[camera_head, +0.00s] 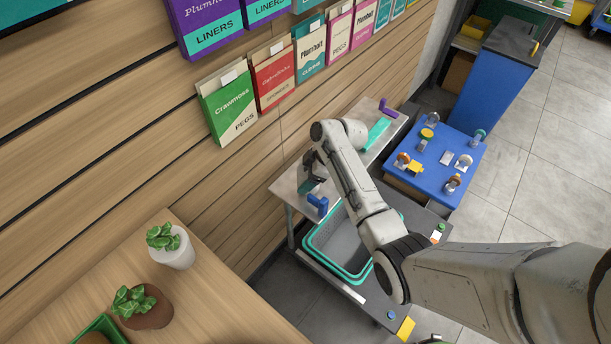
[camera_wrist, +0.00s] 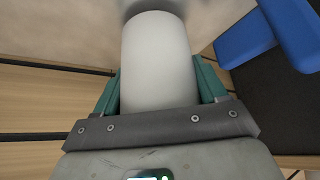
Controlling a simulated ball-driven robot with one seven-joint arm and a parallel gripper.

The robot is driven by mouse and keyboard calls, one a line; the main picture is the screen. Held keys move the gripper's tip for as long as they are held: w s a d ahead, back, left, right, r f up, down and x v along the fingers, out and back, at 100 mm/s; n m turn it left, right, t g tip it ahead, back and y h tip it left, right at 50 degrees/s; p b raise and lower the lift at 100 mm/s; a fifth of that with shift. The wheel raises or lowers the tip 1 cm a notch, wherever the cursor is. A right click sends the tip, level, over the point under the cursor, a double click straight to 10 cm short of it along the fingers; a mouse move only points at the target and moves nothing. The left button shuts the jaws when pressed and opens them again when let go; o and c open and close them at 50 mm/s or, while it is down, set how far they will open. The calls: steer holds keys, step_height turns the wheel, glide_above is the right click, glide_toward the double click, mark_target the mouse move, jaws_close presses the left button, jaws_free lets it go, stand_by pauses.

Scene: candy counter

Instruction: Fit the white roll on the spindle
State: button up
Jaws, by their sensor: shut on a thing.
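The white roll (camera_wrist: 158,65) fills the middle of the wrist view, between the two green fingers of my gripper (camera_wrist: 159,85). My gripper is shut on its sides. The far end of the roll meets a blurred grey rounded shape; I cannot tell whether this is the spindle. In the head view my gripper (camera_head: 312,172) is over the left part of a small grey table (camera_head: 287,184), and the roll is hard to make out there. A blue block-like part (camera_head: 318,205) stands close by at the table's front edge; it also shows at upper right in the wrist view (camera_wrist: 245,38).
A teal-rimmed basket (camera_head: 312,241) is below the table's front. A purple handle (camera_head: 388,107) and a teal sheet (camera_head: 377,131) are at the table's far end. A blue table (camera_head: 437,176) with several small items stands to the right. A slatted wall (camera_head: 120,155) rises at left.

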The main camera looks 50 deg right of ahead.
steer(key=shift+f+b, duration=0.4)
steer(key=shift+f, duration=0.1)
steer(key=o, duration=1)
steer(key=shift+o, duration=0.8)
steer(key=shift+s+a, duration=0.1)
steer(key=v, duration=1.1)
steer(key=shift+p, duration=0.45)
